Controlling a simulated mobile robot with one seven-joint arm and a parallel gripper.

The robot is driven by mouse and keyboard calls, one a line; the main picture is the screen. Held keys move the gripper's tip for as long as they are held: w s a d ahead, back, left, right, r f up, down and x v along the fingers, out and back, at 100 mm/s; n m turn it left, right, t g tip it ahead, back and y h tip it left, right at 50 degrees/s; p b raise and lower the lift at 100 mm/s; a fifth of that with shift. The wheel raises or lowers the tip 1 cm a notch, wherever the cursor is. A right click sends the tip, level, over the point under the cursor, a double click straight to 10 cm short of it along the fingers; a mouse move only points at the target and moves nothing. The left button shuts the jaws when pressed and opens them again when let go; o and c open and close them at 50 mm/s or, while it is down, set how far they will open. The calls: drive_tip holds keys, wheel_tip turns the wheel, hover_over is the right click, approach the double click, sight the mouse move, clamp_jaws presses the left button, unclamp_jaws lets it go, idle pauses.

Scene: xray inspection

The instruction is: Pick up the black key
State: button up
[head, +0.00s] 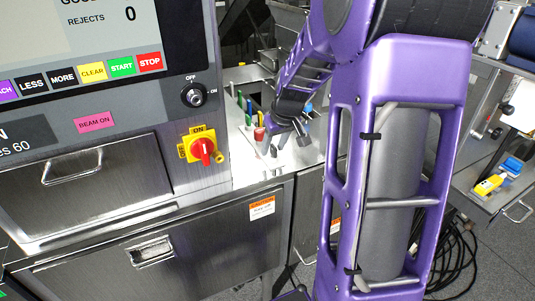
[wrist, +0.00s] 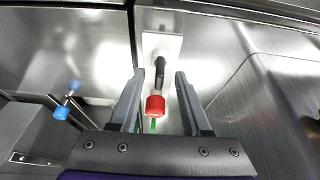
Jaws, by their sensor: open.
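My gripper (wrist: 162,78) is open, with its two grey fingers apart in the wrist view. Between and beyond the fingers, a black piece (wrist: 161,68) lies over a white plate (wrist: 162,43); it may be the black key, but its shape is partly unclear. A red cylindrical cap (wrist: 155,106) is between the fingers, nearer the gripper's palm, with a bit of green below it. In the head view, my gripper (head: 279,146) is low over the steel counter, near the red cap (head: 259,133). A black key is not clearly made out there.
A blue-tipped piece (wrist: 62,112) is left of the fingers. Several coloured upright pieces stand on the counter (head: 250,168). The machine's panel, with a black off/on switch (head: 194,96) and a red rotary switch (head: 203,149), rises to the left.

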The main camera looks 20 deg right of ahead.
sight(273, 146)
drive_tip(key=shift+w+f, duration=0.25)
drive_tip(key=shift+f, duration=0.15)
drive_tip(key=shift+s+r, duration=0.1)
drive_tip(key=shift+r, duration=0.05)
clamp_jaws()
wheel_tip(273, 146, up, 10)
drive_tip(key=shift+r+p, duration=0.1)
drive_tip(key=shift+p, duration=0.45)
drive_tip(key=shift+s+a, duration=0.15)
idle(1.8)
